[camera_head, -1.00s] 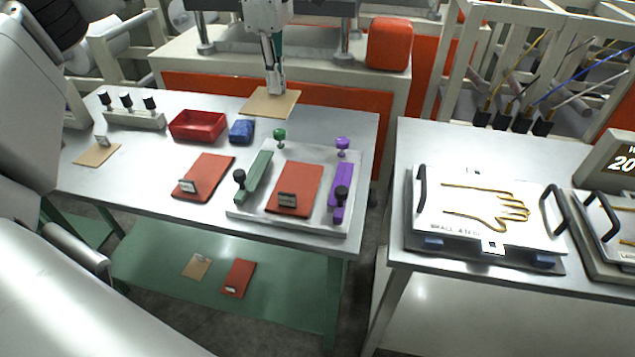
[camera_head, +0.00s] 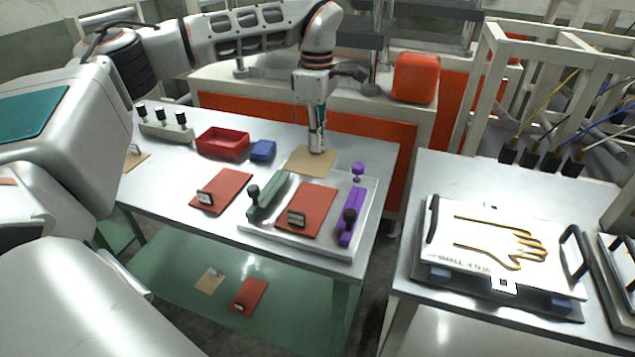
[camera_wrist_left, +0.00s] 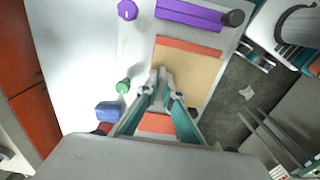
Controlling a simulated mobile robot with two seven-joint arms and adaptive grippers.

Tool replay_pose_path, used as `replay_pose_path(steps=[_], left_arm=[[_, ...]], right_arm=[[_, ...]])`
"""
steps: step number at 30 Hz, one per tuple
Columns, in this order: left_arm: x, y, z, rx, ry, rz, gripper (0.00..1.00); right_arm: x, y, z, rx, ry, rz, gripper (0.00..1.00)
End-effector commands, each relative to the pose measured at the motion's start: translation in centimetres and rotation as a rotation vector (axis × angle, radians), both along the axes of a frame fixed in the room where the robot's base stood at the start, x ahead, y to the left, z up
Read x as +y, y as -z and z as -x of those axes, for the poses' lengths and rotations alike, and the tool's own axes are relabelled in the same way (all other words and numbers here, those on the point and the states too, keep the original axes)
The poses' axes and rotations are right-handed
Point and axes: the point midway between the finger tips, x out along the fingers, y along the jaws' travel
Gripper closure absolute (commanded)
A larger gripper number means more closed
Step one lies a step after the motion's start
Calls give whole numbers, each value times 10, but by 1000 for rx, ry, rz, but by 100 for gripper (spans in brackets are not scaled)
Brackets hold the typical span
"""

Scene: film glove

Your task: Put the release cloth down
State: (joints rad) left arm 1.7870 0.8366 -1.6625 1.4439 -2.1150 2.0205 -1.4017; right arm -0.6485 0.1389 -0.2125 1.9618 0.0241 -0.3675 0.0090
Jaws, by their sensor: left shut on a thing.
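The release cloth (camera_head: 308,162), a flat tan sheet, hangs from my left gripper (camera_head: 317,150) at the back edge of the grey tray (camera_head: 347,246). In the left wrist view the gripper (camera_wrist_left: 163,74) is shut on an edge of the cloth (camera_wrist_left: 198,80). There the cloth covers part of a red sheet (camera_wrist_left: 188,44). In the head view this red sheet (camera_head: 309,207) lies in the tray between a green bar (camera_head: 268,196) and a purple bar (camera_head: 352,218). I cannot tell whether the cloth touches the tray. My right gripper is not in view.
A second red sheet (camera_head: 222,187) lies left of the tray. A red bin (camera_head: 222,143) and a blue pad (camera_head: 263,151) stand behind it. A green knob (camera_wrist_left: 123,86) and a purple knob (camera_head: 357,169) rise at the tray. A plate with a hand outline (camera_head: 470,258) is on the right table.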

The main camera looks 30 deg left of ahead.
Motion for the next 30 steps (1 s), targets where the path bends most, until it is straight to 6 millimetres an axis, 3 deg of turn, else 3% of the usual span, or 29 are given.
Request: replay_pose_path(steps=[3,9,16,24,30], left_arm=[[1,33,1,4,0,0,100],[0,63,0,1,-1,0,100],[0,77,0,1,0,0,100],[0,111,0,0,0,0,100],[0,111,-1,-2,0,0,100]], right_arm=[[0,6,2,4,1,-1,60],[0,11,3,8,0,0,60],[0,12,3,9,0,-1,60],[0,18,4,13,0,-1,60],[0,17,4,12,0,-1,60]])
